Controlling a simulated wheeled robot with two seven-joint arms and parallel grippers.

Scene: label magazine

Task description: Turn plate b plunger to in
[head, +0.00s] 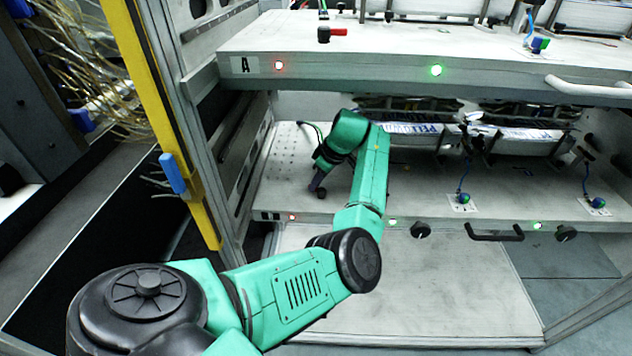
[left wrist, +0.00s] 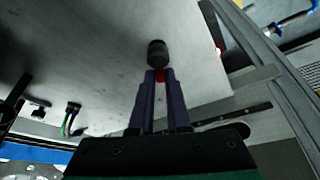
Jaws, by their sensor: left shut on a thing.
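My left gripper (head: 317,184) reaches onto the lower shelf plate (head: 420,195), below the plate marked A. The plunger there is a small black knob (head: 321,193) with a red part, near the plate's front left. In the left wrist view, the two dark fingers (left wrist: 160,78) are shut on the red part, just beside the black knob (left wrist: 157,50). The fingers hide most of the red part, so its full direction is unclear. My right gripper is not in view.
The upper plate A (head: 450,75) overhangs the arm and has its own red-handled plunger (head: 330,33). A yellow post (head: 165,115) stands at left. Labelled packs (head: 430,130) and blue-green knobs (head: 464,198) lie to the right. A red light (head: 292,217) glows on the lower edge.

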